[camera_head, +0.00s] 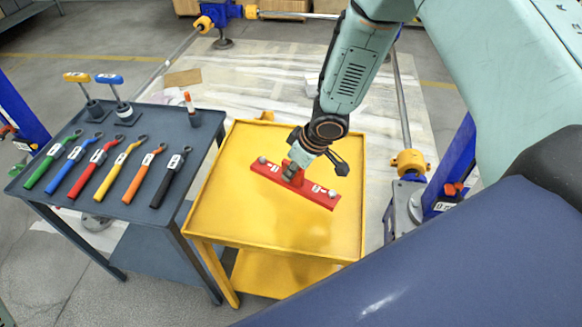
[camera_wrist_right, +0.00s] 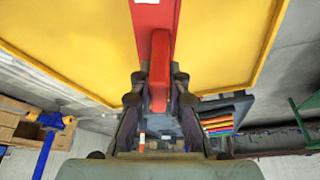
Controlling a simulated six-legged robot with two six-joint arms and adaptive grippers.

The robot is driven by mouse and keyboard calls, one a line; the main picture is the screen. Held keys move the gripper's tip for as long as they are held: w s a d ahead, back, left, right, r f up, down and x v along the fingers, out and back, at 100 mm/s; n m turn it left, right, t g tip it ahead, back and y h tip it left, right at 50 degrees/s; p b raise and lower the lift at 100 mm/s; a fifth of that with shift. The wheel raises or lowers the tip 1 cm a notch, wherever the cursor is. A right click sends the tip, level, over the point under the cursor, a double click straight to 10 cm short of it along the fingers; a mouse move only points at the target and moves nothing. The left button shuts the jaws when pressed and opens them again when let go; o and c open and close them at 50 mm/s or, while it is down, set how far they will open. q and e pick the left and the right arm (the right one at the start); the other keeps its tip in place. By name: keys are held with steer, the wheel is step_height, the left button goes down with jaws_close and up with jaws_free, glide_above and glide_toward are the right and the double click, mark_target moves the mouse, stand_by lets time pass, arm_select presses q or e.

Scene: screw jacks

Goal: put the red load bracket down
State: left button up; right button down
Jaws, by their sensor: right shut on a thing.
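The red load bracket (camera_head: 318,192) is a flat red bar with pale labels, a knob near each end and a raised grip in the middle. It is over the yellow cart top (camera_head: 230,205); I cannot tell whether it touches the surface. My right gripper (camera_head: 291,170) comes down from above and is shut on the bracket's middle grip. In the right wrist view the red grip (camera_wrist_right: 160,70) sits between the two fingers of the gripper (camera_wrist_right: 160,92), and the bar lies beyond it. My left gripper is not in view.
A dark tool cart (camera_head: 150,140) stands left of the yellow cart, with several coloured wrenches and T-handled tools. Blue jack posts (camera_head: 455,165) with yellow fittings stand at the right. The yellow top around the bracket is bare.

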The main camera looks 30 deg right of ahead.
mark_target(291, 184)
steer(key=shift+s+a+f+b, duration=0.1)
steer(key=shift+a+f+b, duration=0.1)
steer(key=shift+a+b, duration=0.1)
steer(key=f, duration=0.1)
steer(key=f+b, duration=0.1)
steer(key=f, duration=0.1)
steer(key=f+b, duration=0.1)
steer(key=shift+w+d+f, duration=0.25)
steer(key=shift+f, duration=0.05)
steer(key=shift+s+a+r, duration=0.25)
steer(key=shift+r, duration=0.05)
steer(key=shift+f, duration=0.1)
steer(key=c, duration=1.6)
jaws_free()
steer(key=shift+w+d+f, duration=0.1)
steer(key=shift+d+f, duration=0.05)
steer(key=shift+f, duration=0.15)
steer(key=shift+c, duration=0.2)
steer(key=o, duration=0.3)
steer(key=shift+r, duration=0.1)
